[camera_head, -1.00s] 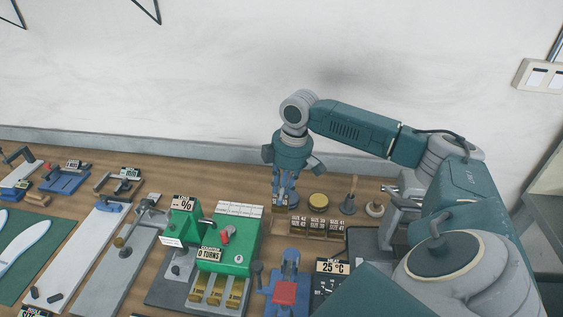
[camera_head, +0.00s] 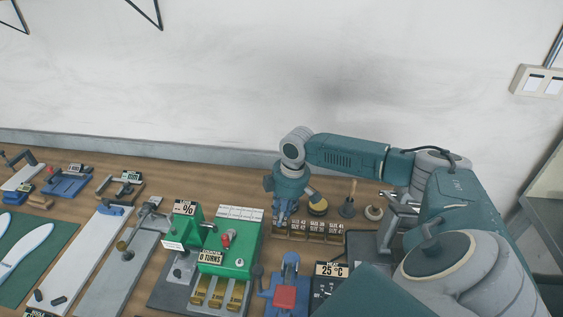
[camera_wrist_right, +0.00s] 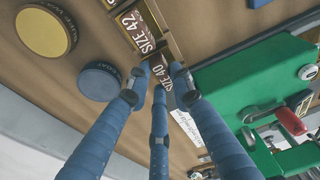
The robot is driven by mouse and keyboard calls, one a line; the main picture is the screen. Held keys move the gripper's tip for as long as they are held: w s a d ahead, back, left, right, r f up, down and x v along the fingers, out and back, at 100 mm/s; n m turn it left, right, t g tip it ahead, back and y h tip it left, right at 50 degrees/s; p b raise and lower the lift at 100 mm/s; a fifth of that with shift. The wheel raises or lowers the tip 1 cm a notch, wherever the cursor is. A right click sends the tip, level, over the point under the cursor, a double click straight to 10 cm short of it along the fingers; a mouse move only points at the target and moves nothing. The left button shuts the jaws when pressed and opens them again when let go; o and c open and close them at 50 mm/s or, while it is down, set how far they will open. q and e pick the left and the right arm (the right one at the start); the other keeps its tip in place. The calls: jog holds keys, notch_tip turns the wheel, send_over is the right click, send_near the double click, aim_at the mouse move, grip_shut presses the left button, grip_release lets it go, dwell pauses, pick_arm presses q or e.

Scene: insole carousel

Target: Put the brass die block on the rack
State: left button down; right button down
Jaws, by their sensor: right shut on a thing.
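My right gripper (camera_head: 282,217) is at the left end of the rack, its fingers pointing down. In the right wrist view its three blue fingers (camera_wrist_right: 161,82) close around a small piece, the brass die block (camera_wrist_right: 164,71), mostly hidden by the fingertips. A "SIZE 40" label shows between them. The rack (camera_head: 312,239) is a low wooden holder with several brass blocks and dark size labels. In the right wrist view the "SIZE 42" label (camera_wrist_right: 138,30) is just beyond the fingertips. Whether the held block touches the rack I cannot tell. My left gripper is not in view.
The green press (camera_head: 236,240) stands left and in front of the rack. A blue device with a red pad (camera_head: 285,297) and a "25 °C" heater display (camera_head: 331,269) stand in front.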

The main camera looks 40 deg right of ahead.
aim_at(286, 217)
jog(key=shift+f, duration=0.4)
jog(key=c, duration=1.5)
grip_release()
jog(key=shift+r, duration=0.35)
jog(key=shift+s+d+r+b, duration=0.25)
jog(key=shift+r+b, duration=0.3)
jog(key=shift+r, duration=1.5)
jog(key=shift+s+d+r+b, duration=0.2)
jog(key=shift+r+b, duration=0.35)
jog(key=shift+r, duration=1.5)
jog(key=shift+s+d+r+b, duration=0.2)
jog(key=shift+r+b, duration=0.35)
jog(key=shift+r, duration=1.5)
